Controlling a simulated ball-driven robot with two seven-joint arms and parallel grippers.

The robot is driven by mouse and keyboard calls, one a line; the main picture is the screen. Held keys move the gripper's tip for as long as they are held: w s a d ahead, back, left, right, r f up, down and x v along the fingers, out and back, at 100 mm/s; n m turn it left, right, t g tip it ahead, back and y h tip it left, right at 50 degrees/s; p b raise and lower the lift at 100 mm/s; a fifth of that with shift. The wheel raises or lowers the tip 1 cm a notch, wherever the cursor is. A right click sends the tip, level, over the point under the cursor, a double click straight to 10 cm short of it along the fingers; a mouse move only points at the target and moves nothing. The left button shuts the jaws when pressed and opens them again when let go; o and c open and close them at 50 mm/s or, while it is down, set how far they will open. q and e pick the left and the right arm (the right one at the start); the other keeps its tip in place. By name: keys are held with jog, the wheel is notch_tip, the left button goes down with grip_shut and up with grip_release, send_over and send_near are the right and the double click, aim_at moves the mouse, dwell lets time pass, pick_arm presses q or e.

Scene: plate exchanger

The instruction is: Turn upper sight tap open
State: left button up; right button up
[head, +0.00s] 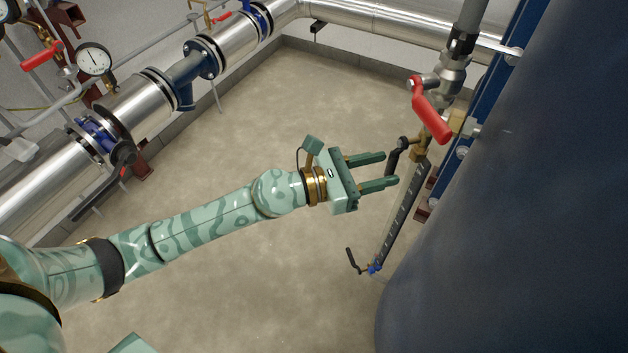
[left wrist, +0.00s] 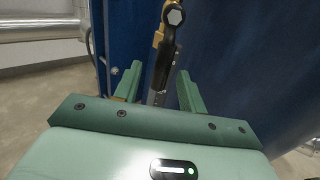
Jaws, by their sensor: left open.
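The upper sight tap (head: 402,143) is a brass fitting with a black lever at the top of the sight gauge (head: 401,212). Its lever points downward in the head view. In the left wrist view the black lever (left wrist: 165,62) hangs from a pale hexagonal nut and lies between the finger lines. My left gripper (head: 391,168) is open, its fingertips close to the lever; it also shows in the left wrist view (left wrist: 160,74). Whether a finger touches the lever cannot be told. My right gripper is out of view.
A red-handled valve (head: 430,110) sits just above the tap. The large dark blue vessel (head: 510,220) fills the right side. A lower tap with a black lever (head: 354,261) is at the gauge's bottom. Silver pipes run along the left and back. The floor (head: 260,270) is clear.

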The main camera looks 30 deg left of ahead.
pick_arm(q)
jog(key=b+v, duration=0.2)
jog(key=v, duration=1.2)
jog(key=shift+b, duration=0.35)
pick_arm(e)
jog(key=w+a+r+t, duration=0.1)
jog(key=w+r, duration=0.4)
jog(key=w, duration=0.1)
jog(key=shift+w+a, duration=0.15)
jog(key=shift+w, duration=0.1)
